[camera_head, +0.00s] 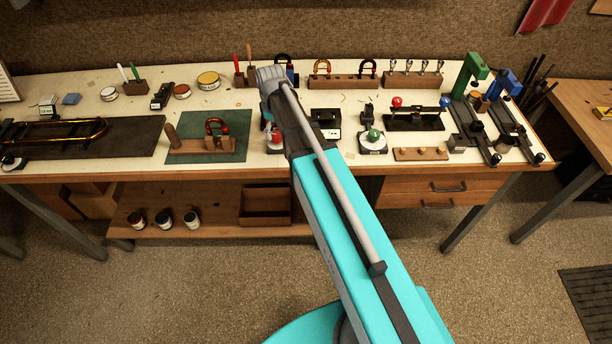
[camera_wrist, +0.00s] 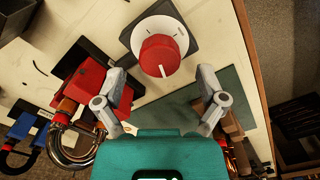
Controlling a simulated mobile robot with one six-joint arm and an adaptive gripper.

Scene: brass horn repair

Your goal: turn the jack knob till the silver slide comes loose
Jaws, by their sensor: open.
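The red jack knob (camera_wrist: 159,55), with a white pointer line, sits on a white dial with a dark square plate in the wrist view. It also shows left of my arm in the head view (camera_head: 275,137). My gripper (camera_wrist: 162,76) is open, its two fingers apart on either side of the knob's near part. I see no clear contact. A red block (camera_wrist: 82,88) stands to the left in the wrist view. My arm hides this area and my fingertips in the head view.
A green mat (camera_head: 237,122) with a wooden stand (camera_head: 200,147) and a copper-coloured loop lies left of the red knob. A similar dial with a green knob (camera_head: 374,134) stands to the right. A black box (camera_head: 327,121) is close by. Tools line the back of the bench.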

